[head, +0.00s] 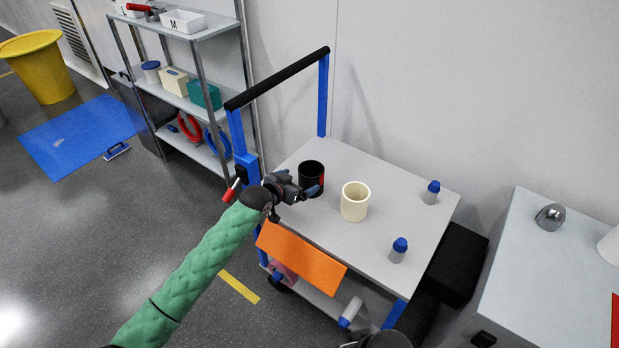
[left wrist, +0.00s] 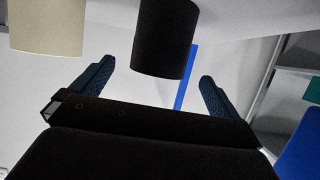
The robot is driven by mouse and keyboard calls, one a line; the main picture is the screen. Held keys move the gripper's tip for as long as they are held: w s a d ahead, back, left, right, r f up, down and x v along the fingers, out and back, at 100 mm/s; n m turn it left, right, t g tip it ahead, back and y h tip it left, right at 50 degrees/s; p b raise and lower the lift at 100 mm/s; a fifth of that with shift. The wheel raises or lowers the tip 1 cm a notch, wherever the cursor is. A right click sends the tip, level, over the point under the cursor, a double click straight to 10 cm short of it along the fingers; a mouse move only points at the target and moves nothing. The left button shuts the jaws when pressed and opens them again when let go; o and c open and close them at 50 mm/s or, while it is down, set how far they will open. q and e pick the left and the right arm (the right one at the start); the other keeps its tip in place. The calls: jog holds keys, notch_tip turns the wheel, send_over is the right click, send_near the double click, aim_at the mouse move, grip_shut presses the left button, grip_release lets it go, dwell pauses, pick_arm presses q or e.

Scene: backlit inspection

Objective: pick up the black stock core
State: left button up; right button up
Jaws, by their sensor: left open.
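The black stock core (head: 311,173) is a hollow black cylinder standing upright on the grey cart top (head: 395,235), with a small red patch on its right side. My left gripper (head: 303,190) is open and close in front of it, hiding part of its lower side. In the left wrist view the black core (left wrist: 165,40) shows at the top, in the gap between the spread blue fingers of the left gripper (left wrist: 156,72). No contact is visible.
A cream core (head: 354,203) stands close to the right of the black one, and also shows in the left wrist view (left wrist: 47,28). Two blue-capped bottles (head: 431,193) (head: 398,250) stand farther right. The cart's blue-and-black handle (head: 278,78) rises at the left. An orange panel (head: 300,258) hangs in front.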

aim_at(303, 178)
pick_arm(q)
jog(key=shift+x, duration=1.1)
jog(key=shift+w+d+f, duration=0.1)
jog(key=shift+w+d, duration=0.25)
jog(key=shift+w, duration=0.15)
jog(key=p+x, duration=0.1)
jog(key=x, duration=0.2)
jog(key=shift+w+d, duration=0.1)
jog(key=shift+w, duration=0.05)
jog(key=shift+w+d+f, duration=0.25)
jog(key=shift+w+d, duration=0.05)
jog(key=shift+w, duration=0.1)
pick_arm(e)
jog(key=shift+s+d+r+g+h, duration=0.15)
jog(key=shift+d+r, duration=0.4)
jog(key=shift+r, duration=0.05)
jog(key=shift+s+d+r+g+h, duration=0.15)
jog(key=shift+d+r, duration=0.4)
pick_arm(q)
jog(key=shift+c, duration=0.4)
jog(key=c, duration=1)
pick_arm(e)
jog(key=shift+f, duration=0.1)
